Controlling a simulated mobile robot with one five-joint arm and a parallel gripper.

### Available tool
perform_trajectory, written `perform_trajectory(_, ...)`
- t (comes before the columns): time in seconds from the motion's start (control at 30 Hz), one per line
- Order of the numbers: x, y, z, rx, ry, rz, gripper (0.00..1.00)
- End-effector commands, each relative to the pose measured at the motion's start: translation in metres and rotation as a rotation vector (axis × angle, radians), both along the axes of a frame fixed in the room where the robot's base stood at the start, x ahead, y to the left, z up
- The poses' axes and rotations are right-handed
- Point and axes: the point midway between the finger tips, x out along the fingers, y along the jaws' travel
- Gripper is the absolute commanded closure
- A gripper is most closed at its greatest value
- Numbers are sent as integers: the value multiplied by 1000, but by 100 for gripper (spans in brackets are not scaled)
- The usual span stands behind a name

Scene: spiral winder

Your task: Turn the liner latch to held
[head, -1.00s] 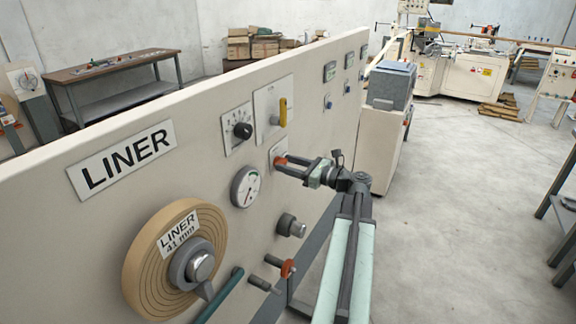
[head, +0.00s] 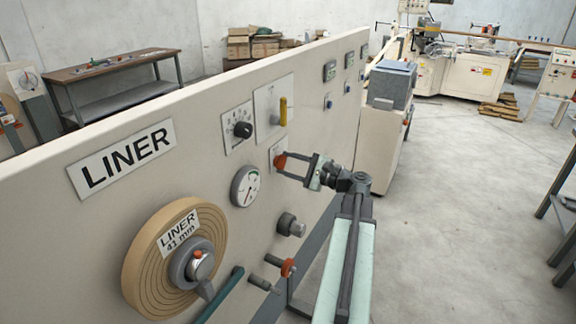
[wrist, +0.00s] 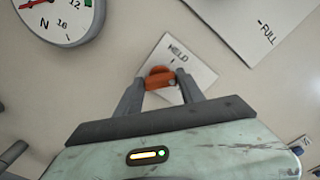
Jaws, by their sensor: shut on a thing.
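The liner latch (head: 280,161) is a small orange-red knob on a white plate on the beige panel, right of the round gauge. In the wrist view the latch (wrist: 161,72) sits below the word HELD and a short tick mark on its plate (wrist: 196,68). My gripper (head: 285,166) reaches it from the right with its fingers on either side of the knob. In the wrist view my gripper (wrist: 162,91) is shut on the latch. The fingers hide part of the latch and plate.
The panel carries a LINER sign (head: 121,159), a liner roll (head: 140,262) with an orange piece (head: 198,254) on its hub, a gauge (head: 245,186), a black dial (head: 242,130) and a yellow lever (head: 283,111). Open floor (head: 450,220) lies to the right.

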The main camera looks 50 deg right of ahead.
Motion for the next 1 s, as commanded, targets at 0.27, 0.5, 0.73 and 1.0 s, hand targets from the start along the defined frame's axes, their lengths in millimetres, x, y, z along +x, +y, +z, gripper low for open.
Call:
perform_trajectory(0.27,-1,1,-2,-255,-60,2,95)
perform_trajectory(0.5,-1,1,-3,-453,-108,2,95)
perform_trajectory(0.73,-1,2,-4,-594,-142,3,95)
perform_trajectory(1.0,-1,2,-5,-682,-165,4,95)
